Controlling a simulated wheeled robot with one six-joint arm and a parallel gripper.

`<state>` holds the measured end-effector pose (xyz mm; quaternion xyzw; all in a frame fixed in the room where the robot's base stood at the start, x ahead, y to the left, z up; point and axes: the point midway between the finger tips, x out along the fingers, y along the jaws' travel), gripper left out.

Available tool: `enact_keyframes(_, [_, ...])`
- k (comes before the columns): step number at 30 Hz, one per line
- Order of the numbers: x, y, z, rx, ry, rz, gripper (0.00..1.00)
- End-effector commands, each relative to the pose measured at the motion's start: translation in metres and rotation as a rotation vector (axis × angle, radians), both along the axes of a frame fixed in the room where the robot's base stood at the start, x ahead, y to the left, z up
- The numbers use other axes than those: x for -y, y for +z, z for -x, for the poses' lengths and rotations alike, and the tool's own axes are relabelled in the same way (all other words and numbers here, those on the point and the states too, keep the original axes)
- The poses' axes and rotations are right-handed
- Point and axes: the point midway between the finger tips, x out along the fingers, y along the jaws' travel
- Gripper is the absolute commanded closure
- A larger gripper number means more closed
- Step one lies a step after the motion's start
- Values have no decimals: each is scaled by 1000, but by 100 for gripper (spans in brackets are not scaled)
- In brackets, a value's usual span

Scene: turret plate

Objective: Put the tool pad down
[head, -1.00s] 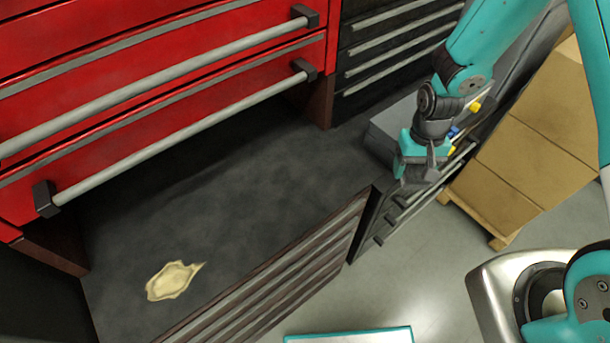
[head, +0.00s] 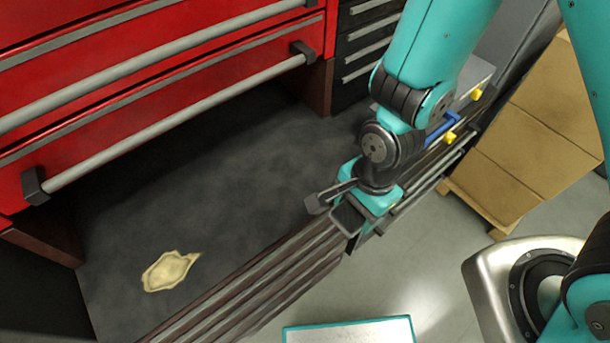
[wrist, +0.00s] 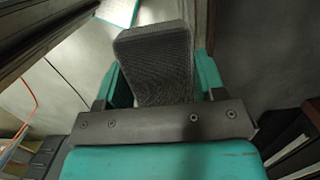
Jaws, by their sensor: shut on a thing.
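My gripper (head: 362,208) is in the middle of the head view, above the front edge of the dark workbench top (head: 215,190). In the wrist view, its two teal fingers are shut on a dark grey, finely ribbed pad (wrist: 155,55), the tool pad. The pad sticks out beyond the fingers and is clear of any surface there. In the head view, the pad is hard to tell from the dark gripper parts.
A beige stain-like patch (head: 170,270) lies on the otherwise bare bench top. Red drawers (head: 150,100) with long grey handles overhang the back. Cardboard boxes (head: 530,150) on a pallet stand at the right.

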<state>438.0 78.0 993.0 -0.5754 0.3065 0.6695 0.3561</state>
Motion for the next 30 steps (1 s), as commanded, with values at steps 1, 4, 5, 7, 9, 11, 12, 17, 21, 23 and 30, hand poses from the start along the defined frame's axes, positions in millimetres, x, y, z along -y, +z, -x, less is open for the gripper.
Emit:
enact_keyframes(1, [-9,0,-13,4,0,-3,63])
enact_keyframes(4, [-23,1,-34,3,2,-2,63])
enact_keyframes(5, [-28,1,-41,4,2,-2,63])
enact_keyframes(7, [-38,0,-57,2,2,-1,63])
enact_keyframes(9, [-50,0,-73,3,2,-2,63])
enact_keyframes(11, [-58,-1,-86,2,2,-1,63])
enact_keyframes(12, [-64,-1,-95,2,3,-1,63])
enact_keyframes(17, [-79,-1,-117,0,2,0,63])
enact_keyframes(21, [-83,-3,-123,-1,2,0,63])
enact_keyframes(23, [-83,-8,-123,-2,1,1,63])
enact_keyframes(30, [-83,-38,-123,-1,2,1,63])
